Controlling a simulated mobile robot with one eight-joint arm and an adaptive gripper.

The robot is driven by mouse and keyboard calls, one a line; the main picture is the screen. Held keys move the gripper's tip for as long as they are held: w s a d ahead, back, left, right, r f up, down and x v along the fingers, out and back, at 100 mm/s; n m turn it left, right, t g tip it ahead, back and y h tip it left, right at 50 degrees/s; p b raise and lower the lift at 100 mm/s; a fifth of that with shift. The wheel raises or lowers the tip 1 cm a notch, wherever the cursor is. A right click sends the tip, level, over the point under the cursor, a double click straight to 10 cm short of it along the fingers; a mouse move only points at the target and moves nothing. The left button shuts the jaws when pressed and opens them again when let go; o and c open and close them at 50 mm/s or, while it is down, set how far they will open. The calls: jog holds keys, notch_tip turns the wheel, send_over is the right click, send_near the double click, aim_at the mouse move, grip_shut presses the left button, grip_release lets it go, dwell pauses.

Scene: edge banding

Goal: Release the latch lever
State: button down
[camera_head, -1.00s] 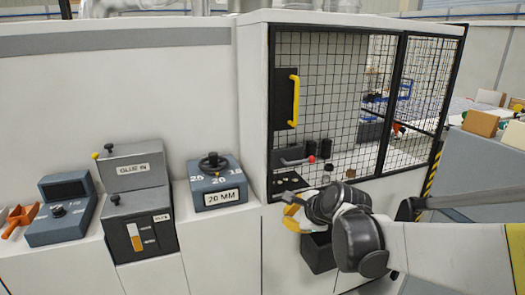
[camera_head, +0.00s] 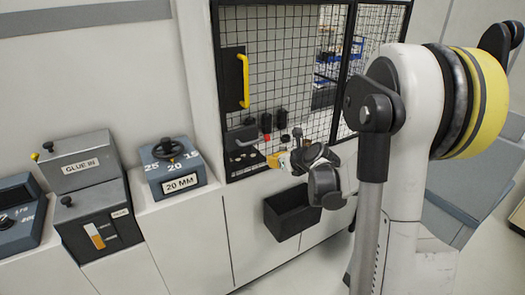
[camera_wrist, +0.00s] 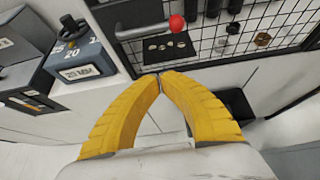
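The latch lever (camera_wrist: 147,31) is a grey bar with a red ball knob (camera_wrist: 177,23), set at the lower left of the mesh guard. In the wrist view it lies beyond my fingertips, apart from them. My gripper (camera_wrist: 160,76) has yellow fingers whose tips meet, with nothing seen between them. In the head view my gripper (camera_head: 274,160) is just below and right of the lever area, close to the guard's lower edge. There the lever is small and its outline is hard to make out.
The mesh guard (camera_head: 300,60) has a yellow handle (camera_head: 244,80). Below it hangs a dark bin (camera_head: 292,212). Left of it stand a 20 MM dial box (camera_head: 178,180) and glue units (camera_head: 80,160). Floor space is free in front.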

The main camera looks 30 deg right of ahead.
jog(key=b+x, duration=0.2)
jog(key=x, duration=0.7)
jog(key=shift+w+r, duration=0.4)
jog(key=shift+r, duration=0.45)
jog(key=shift+w+r, duration=0.35)
jog(key=shift+r, duration=0.55)
